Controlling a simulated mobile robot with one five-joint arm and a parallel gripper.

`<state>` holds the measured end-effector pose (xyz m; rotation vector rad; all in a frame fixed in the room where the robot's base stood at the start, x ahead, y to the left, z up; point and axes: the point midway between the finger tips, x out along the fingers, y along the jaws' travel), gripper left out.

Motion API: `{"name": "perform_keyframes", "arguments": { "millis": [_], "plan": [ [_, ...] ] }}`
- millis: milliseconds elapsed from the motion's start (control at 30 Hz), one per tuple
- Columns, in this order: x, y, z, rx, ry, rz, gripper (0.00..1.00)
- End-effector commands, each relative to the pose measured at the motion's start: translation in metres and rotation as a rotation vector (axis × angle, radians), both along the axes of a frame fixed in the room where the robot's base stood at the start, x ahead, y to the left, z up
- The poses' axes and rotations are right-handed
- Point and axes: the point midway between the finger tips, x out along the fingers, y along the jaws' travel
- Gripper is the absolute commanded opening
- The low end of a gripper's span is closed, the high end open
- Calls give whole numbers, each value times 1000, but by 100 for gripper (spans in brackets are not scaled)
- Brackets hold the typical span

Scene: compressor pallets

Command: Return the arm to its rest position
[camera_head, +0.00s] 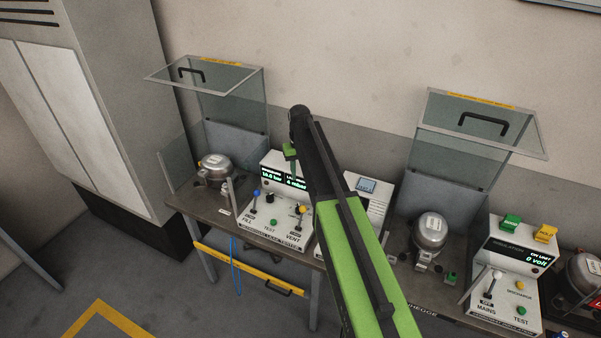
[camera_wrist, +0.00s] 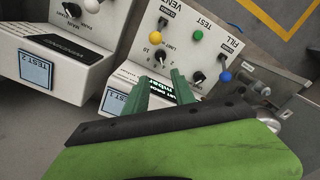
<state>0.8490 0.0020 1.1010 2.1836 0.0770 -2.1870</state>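My arm (camera_head: 350,235) reaches up and away across the middle of the head view, over the bench. My gripper (camera_head: 291,152) is at its far end, above the leak tester (camera_head: 285,222); only a bit of green finger shows there. In the wrist view, two green fingers of my gripper (camera_wrist: 161,76) stand apart with nothing between them. They are in front of the leak tester panel (camera_wrist: 195,50), with its knobs and lit display partly behind them. I cannot tell the exact gap to the panel.
A compressor (camera_head: 216,168) sits under a raised clear guard (camera_head: 235,95) at left. Another compressor (camera_head: 430,232) stands under a second raised guard (camera_head: 482,120). The insulation tester (camera_head: 505,285) is at right. A tall grey cabinet (camera_head: 105,100) stands left. Floor is clear in front.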

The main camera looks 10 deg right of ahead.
Motion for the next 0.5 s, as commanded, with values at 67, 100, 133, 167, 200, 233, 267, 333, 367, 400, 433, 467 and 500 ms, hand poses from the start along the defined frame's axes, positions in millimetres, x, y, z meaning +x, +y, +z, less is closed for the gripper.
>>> {"name": "perform_keyframes", "arguments": {
  "millis": [67, 100, 133, 167, 200, 233, 267, 333, 367, 400, 433, 467, 500],
  "plan": [
    [0, 0, -1, 0, 0, 0, 31],
    [0, 0, -2, 0, 0, 0, 31],
    [0, 0, -5, 0, 0, 0, 31],
    [0, 0, -9, 0, 0, 0, 31],
    [0, 0, -16, 0, 0, 0, 31],
    [0, 0, -23, 0, 0, 0, 31],
    [-3, 0, -30, 0, 0, 0, 31],
    [-25, 1, -51, 0, 0, 1, 31],
    [-37, 1, -58, 0, 0, 1, 31],
    [-53, 1, -66, 0, 0, 1, 31],
    [-64, 1, -71, 0, 0, 0, 31],
    [-76, 1, -76, 0, 0, -1, 31],
    [-92, 1, -83, 0, 0, -3, 31]
  ]
}}
